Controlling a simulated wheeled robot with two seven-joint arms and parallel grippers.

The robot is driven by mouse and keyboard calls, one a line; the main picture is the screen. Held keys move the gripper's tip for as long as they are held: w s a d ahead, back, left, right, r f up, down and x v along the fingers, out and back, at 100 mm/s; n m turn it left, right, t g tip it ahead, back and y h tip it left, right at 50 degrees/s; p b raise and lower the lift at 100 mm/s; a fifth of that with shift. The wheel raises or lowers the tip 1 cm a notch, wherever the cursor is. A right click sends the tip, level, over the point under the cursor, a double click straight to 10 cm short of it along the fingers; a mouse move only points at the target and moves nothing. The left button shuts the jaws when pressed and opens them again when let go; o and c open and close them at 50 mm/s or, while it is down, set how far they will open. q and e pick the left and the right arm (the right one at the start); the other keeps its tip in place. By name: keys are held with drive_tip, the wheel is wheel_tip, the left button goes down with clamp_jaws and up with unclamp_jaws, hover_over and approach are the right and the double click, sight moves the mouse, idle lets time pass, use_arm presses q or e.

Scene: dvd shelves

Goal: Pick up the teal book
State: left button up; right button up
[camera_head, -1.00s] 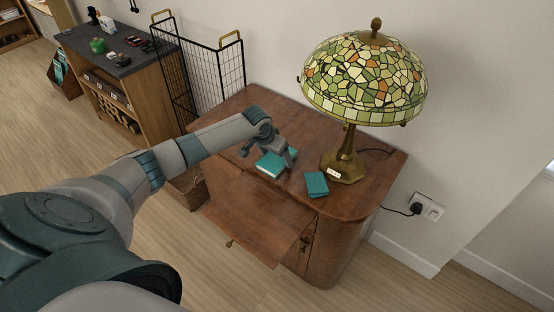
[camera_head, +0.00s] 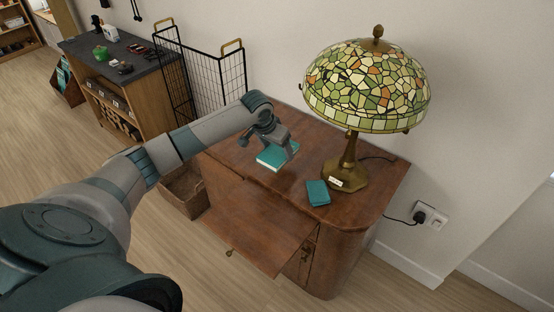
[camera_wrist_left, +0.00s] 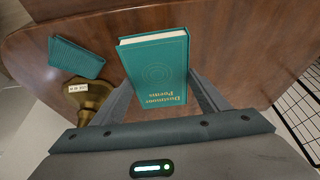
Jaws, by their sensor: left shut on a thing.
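The teal book (camera_head: 273,158), with white page edges, is held over the wooden cabinet top. The book appears raised a little above the wood. A second, smaller teal item (camera_head: 318,192) lies flat on the cabinet near the lamp; it also shows at upper left in the left wrist view (camera_wrist_left: 75,57). My right gripper is in neither view.
A stained-glass lamp (camera_head: 346,173) with a brass base stands right of the book. The wooden cabinet (camera_head: 375,195) has a flap (camera_head: 258,230) folded out at the front. A black wire rack (camera_head: 230,80) stands behind on the left. The cabinet's right front corner is clear.

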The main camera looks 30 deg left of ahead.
sight(281, 149)
use_arm(q)
drive_tip(key=shift+r, duration=1.55)
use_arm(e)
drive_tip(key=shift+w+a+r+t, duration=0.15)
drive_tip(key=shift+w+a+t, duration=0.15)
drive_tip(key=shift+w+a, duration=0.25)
